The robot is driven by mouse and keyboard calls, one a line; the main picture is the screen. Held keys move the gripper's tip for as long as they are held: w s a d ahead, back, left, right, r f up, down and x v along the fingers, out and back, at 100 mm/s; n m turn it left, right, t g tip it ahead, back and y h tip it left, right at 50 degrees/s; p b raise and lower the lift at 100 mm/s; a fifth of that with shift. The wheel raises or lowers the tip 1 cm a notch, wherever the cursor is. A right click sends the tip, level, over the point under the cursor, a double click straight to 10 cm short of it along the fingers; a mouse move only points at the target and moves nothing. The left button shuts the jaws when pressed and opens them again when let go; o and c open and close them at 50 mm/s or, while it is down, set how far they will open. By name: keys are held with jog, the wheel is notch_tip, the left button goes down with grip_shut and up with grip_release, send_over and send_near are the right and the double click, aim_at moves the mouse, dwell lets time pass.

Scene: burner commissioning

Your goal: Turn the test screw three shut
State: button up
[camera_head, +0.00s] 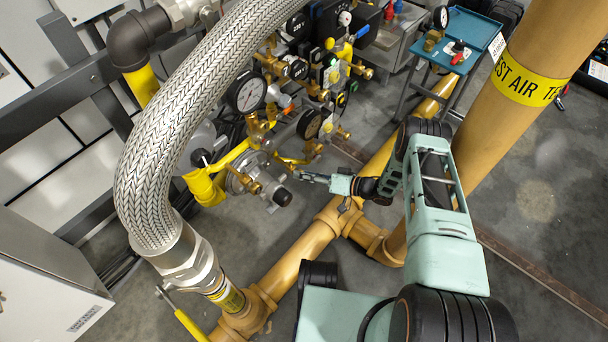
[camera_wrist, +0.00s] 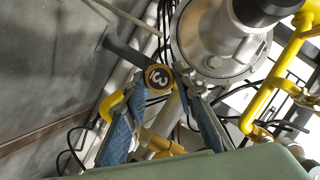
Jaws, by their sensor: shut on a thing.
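In the wrist view a round dark cap with a yellow rim and a white "3" (camera_wrist: 158,77), test screw three, sits between the fingertips of my gripper (camera_wrist: 160,88). The blue-padded fingers come up on either side of it, and my gripper is shut on it. In the head view my gripper (camera_head: 302,176) reaches left to the lower right of the brass and yellow valve train. The screw is too small and covered there to make out. How far it is turned cannot be told.
A large silver regulator body (camera_wrist: 215,45) is close beside the fingers. Two dial gauges (camera_head: 246,92) (camera_head: 310,124) stand above my gripper. A braided hose (camera_head: 180,120) arches at left, and ochre pipes (camera_head: 300,250) run below. A blue trolley (camera_head: 462,38) stands behind.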

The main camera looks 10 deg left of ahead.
jog(key=shift+w+a, duration=0.1)
dwell(0.3)
jog(key=o, duration=1.2)
jog(key=shift+c, duration=0.2)
jog(key=shift+r, duration=0.1)
notch_tip(320, 180, up, 10)
